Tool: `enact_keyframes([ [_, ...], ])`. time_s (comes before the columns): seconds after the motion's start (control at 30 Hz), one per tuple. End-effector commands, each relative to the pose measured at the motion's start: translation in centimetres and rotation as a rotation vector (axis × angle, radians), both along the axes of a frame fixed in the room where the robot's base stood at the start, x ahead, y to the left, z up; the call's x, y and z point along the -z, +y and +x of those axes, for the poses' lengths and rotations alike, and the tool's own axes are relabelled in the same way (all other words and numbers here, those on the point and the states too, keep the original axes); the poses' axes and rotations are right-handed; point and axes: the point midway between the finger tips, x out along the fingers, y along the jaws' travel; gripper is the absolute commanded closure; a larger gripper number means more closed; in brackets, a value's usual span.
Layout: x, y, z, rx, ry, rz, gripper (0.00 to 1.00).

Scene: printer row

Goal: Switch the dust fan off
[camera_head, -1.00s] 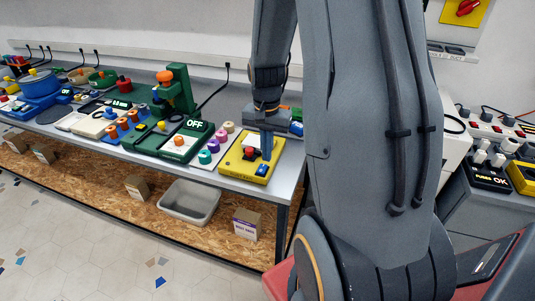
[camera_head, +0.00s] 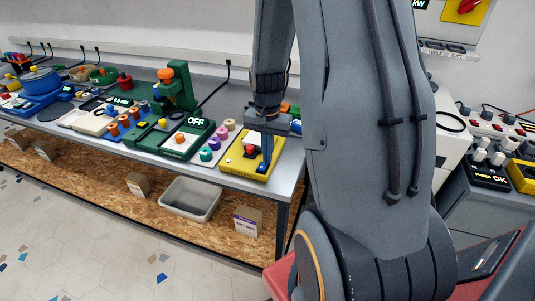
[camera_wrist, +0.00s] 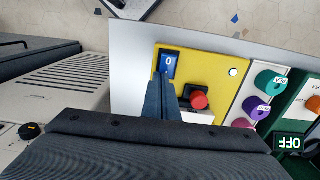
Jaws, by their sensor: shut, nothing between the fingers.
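A yellow control box (camera_head: 233,162) stands at the right end of the bench. It carries a red button on a dark base and a blue rocker switch, and it also shows in the wrist view (camera_wrist: 215,65). The blue rocker (camera_wrist: 168,63) bears a white 0 mark. The red button (camera_wrist: 199,100) is beside my fingers. My gripper (camera_wrist: 160,78) is shut and empty, its tips at the rocker's near edge; I cannot tell whether they touch. In the head view my gripper (camera_head: 266,160) hides most of the rocker. I can read no dust fan label.
A green machine (camera_head: 178,145) with an OFF display stands left of the yellow box. A grey bin (camera_head: 190,199) sits on the shelf below. A power strip (camera_head: 492,126) is at the right. The bench front edge is close.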

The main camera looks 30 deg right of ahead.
Motion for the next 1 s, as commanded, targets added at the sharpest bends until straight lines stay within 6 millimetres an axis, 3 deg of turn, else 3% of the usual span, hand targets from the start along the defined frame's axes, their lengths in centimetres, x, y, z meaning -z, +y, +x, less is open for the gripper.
enact_keyframes([
  [0.77, -0.7, 1.2, -1.0, 0.000, 0.002, 0.001, 1.00],
  [1.0, -2.5, 1.2, -1.0, -0.001, 0.002, 0.001, 1.00],
])
